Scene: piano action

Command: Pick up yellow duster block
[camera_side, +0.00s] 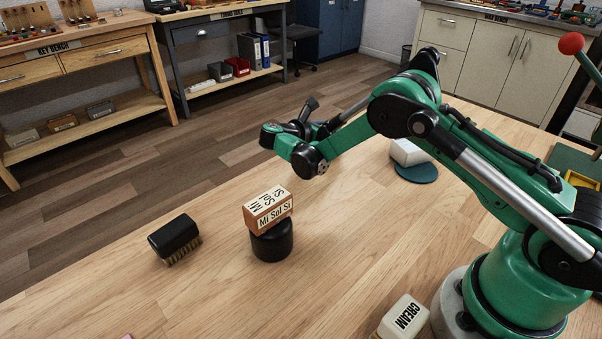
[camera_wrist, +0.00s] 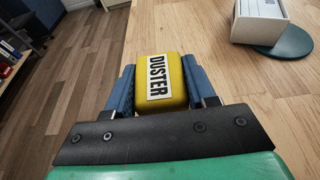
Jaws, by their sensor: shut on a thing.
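The yellow duster block (camera_wrist: 162,82), with a white label reading DUSTER, sits between the two blue fingers of my gripper (camera_wrist: 158,88) in the wrist view. The fingers are shut on its sides. In the side view my gripper (camera_side: 285,135) is raised well above the wooden table, beyond the stacked block. I cannot make out the duster block in that view; the arm's end seems to hide it.
A block marked Mi Sol Si (camera_side: 268,207) rests on a black round stand (camera_side: 272,242). A black brush (camera_side: 174,239) lies to its left. A white block (camera_side: 408,152) sits on a dark green disc (camera_side: 417,174). A CREAM block (camera_side: 404,317) stands near my base.

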